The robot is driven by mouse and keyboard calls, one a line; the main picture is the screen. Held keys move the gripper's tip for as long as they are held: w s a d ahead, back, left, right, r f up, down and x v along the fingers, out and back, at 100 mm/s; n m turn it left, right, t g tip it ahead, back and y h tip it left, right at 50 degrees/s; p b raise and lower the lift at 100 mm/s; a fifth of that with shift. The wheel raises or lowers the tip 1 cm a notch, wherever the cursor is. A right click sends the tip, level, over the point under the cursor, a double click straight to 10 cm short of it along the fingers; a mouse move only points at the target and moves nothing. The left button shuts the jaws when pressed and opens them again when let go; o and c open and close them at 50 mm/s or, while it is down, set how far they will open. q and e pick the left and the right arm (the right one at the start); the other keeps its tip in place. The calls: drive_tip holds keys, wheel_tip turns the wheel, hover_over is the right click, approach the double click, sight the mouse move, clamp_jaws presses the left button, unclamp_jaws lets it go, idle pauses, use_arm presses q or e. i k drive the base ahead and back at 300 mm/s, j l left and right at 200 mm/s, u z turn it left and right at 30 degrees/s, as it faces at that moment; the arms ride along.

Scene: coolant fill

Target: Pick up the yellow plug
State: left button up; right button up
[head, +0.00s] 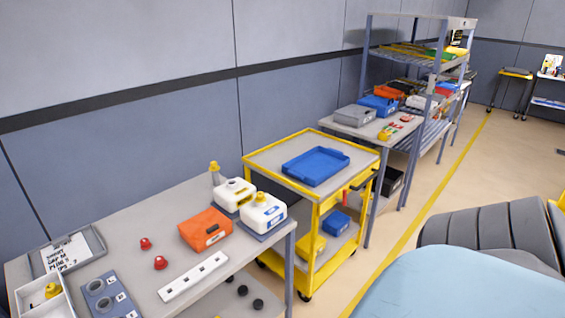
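A small yellow piece, which looks like the yellow plug (52,290), lies in a white open tray (66,305) at the bottom left corner of the near grey table. The picture edge cuts off part of the tray. Other yellow parts are the cap (214,166) on a slim grey bottle and the small caps on two white jugs (235,194) at the table's far end. Neither of my grippers shows in the head view.
The near table (130,237) also holds a grey label tray (100,238), two red knobs (160,263), an orange box (206,229), a white strip (194,277) and a grey two-hole block (124,305). A yellow cart (262,158) with a blue tray (316,166) stands beyond.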

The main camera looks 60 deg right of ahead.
sight(260, 197)
drive_tip(key=z, duration=1.55)
drive_tip(key=i+l+u, duration=0.1)
drive_tip(key=u, duration=0.35)
drive_tip(key=l+u, duration=0.1)
drive_tip(key=u, duration=0.4)
drive_tip(key=i+l+u, duration=0.1)
drive_tip(key=u, duration=0.35)
drive_tip(key=l+u, duration=0.35)
drive_tip(key=l, duration=0.2)
drive_tip(key=l+u, duration=0.3)
drive_tip(key=l, duration=0.25)
drive_tip(key=l+u, duration=0.1)
drive_tip(key=l, duration=0.25)
drive_tip(key=k+l+u, duration=0.1)
drive_tip(key=l, duration=0.25)
drive_tip(key=k+l+u, duration=0.1)
drive_tip(key=l, duration=0.25)
